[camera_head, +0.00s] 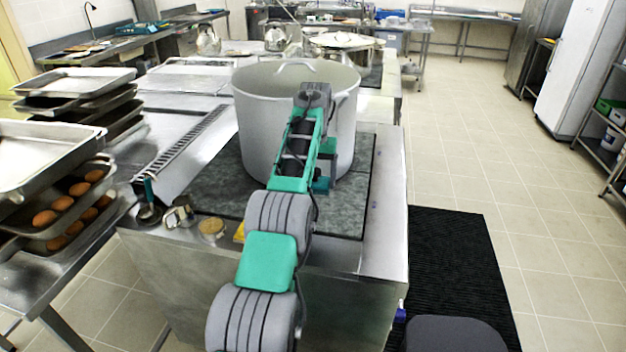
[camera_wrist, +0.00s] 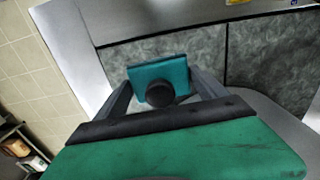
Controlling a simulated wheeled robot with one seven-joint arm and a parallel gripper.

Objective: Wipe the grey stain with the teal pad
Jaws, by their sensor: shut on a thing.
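The teal pad (camera_wrist: 146,76) is a flat block with a round dark knob, seen in the wrist view. My gripper (camera_wrist: 162,92) is shut on the knob, one finger on each side. In the head view the pad (camera_head: 321,185) is low beside the right side of the big pot, over the dark grey stone-like slab (camera_head: 345,205). I cannot tell whether it touches the slab. I cannot make out the grey stain against the mottled grey slab; my arm covers part of that area.
The large steel stockpot (camera_head: 258,110) stands on the slab close to my arm. A ladle (camera_head: 149,212) and small items lie at the front left. Stacked trays (camera_head: 50,150) hold brown eggs at left. The floor right of the counter is open, with a black mat (camera_head: 455,260).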

